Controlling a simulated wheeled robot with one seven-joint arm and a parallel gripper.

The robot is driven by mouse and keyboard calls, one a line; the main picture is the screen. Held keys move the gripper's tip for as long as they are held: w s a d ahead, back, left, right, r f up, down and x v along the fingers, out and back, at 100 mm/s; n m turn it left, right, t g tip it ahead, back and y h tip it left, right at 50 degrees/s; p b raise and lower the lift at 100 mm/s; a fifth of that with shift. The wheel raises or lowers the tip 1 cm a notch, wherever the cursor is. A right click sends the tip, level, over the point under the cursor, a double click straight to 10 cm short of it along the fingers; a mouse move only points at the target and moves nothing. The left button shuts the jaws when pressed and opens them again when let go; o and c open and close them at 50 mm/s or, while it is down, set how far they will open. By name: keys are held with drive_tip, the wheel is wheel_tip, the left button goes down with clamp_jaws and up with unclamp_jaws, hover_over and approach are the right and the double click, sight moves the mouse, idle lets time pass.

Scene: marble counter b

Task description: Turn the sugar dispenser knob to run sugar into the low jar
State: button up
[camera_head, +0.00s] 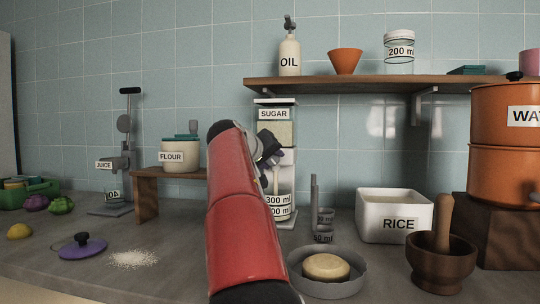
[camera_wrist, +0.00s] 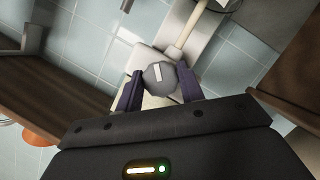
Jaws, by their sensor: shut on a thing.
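The sugar dispenser (camera_head: 275,113), with a SUGAR label and a clear hopper, stands under the left end of the shelf. Its round grey knob (camera_wrist: 158,75) has a white mark, tilted in the wrist view. My gripper (camera_head: 268,150) is shut on the knob, with a dark finger on each side, as the wrist view shows (camera_wrist: 158,88). The low jar (camera_head: 279,206), with 300 ml and 200 ml marks, stands below the dispenser, partly hidden by my red arm. A narrow pale column (camera_head: 276,179) reaches down into the jar and looks like running sugar. The jar's fill level is unclear.
A small measuring cup with a tall handle (camera_head: 315,215), a grey bowl (camera_head: 328,288), a white RICE bin (camera_head: 395,215) and a mortar (camera_head: 441,264) stand to the right. The shelf (camera_head: 390,84) overhangs. Spilled white grains (camera_head: 132,259) lie at left.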

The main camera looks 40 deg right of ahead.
drive_tip(key=m+t+y, duration=0.1)
drive_tip(key=m, duration=0.2)
drive_tip(key=shift+s+f+y+p, duration=0.1)
drive_tip(key=shift+y+p, duration=0.2)
drive_tip(key=shift+y, duration=0.1)
drive_tip(key=shift+m+t+y, duration=0.5)
drive_tip(key=shift+m+t, duration=0.1)
drive_tip(key=shift+m, duration=0.6)
drive_tip(key=shift+f, duration=0.1)
drive_tip(key=o, duration=0.9)
drive_tip(key=shift+o, duration=0.3)
drive_tip(key=b+v, duration=0.1)
drive_tip(key=v, duration=0.6)
drive_tip(key=shift+s+a+r, duration=0.2)
drive_tip(key=shift+s, duration=0.1)
